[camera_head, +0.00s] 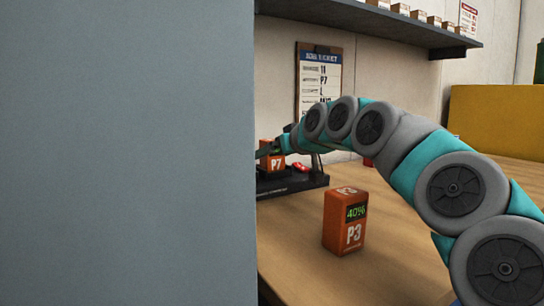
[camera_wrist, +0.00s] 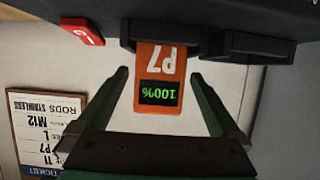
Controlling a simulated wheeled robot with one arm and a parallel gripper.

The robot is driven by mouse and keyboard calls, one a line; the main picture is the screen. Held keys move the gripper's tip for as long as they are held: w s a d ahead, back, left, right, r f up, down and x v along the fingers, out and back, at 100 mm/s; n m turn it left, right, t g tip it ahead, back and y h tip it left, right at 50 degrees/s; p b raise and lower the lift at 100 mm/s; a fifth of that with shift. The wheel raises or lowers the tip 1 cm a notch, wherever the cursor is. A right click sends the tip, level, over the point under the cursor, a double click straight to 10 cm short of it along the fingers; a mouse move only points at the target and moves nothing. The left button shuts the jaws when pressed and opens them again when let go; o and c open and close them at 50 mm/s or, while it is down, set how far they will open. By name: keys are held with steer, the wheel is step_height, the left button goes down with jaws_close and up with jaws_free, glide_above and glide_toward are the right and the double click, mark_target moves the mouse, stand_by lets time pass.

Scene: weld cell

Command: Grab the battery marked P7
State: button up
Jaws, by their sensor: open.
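The orange battery marked P7 (camera_head: 276,162) stands in a black dock (camera_head: 292,187) on the bench, partly behind my gripper and a grey panel. In the wrist view the P7 battery (camera_wrist: 158,68) appears upside down, with a green 100% display, and its far end meets the dark dock (camera_wrist: 250,48). My gripper (camera_wrist: 161,78) is open, with one finger on each side of the battery. Gaps show between the fingers and the battery. In the head view the gripper's end is mostly hidden.
An orange battery marked P3 (camera_head: 343,224), showing 40%, stands on the bench in front of the dock. A large grey panel (camera_head: 125,150) blocks the left of the head view. A job ticket board (camera_head: 320,80) is at the wall, under a shelf (camera_head: 375,22). A red piece (camera_wrist: 82,36) lies beside the battery.

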steer(key=shift+w+a+f, duration=0.3)
steer(key=shift+w+a, duration=0.05)
steer(key=shift+w, duration=0.15)
jaws_close()
stand_by(0.5)
